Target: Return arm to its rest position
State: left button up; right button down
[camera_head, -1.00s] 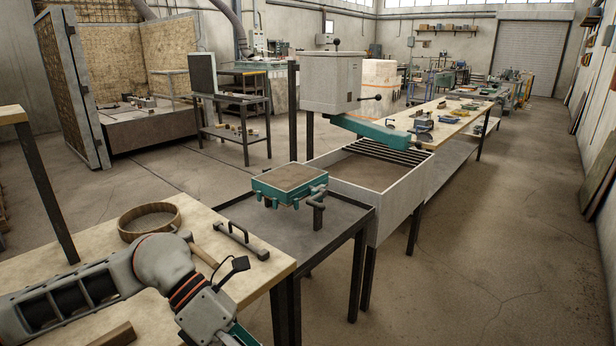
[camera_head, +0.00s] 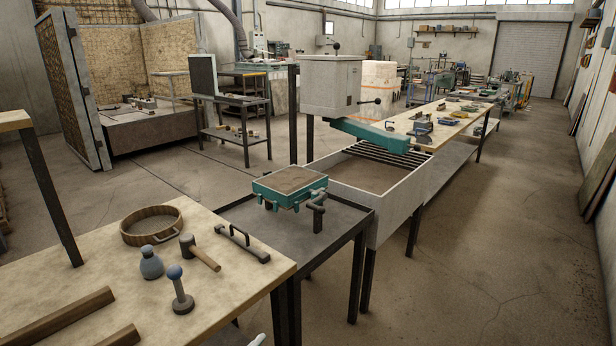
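Neither of my grippers shows in the head view. Only a small pale piece, perhaps part of my arm, shows at the bottom edge below the near table (camera_head: 225,275). The teal moulding box (camera_head: 290,183), filled level with brown sand, sits on the dark metal table (camera_head: 262,225).
The near table holds a round sieve (camera_head: 152,236), a mallet (camera_head: 199,252), a grey bottle (camera_head: 151,264), a blue-topped rammer (camera_head: 180,290), a bar with handles (camera_head: 242,243) and wooden strips (camera_head: 62,317). A sand bin (camera_head: 405,197) stands beyond. The floor at right is clear.

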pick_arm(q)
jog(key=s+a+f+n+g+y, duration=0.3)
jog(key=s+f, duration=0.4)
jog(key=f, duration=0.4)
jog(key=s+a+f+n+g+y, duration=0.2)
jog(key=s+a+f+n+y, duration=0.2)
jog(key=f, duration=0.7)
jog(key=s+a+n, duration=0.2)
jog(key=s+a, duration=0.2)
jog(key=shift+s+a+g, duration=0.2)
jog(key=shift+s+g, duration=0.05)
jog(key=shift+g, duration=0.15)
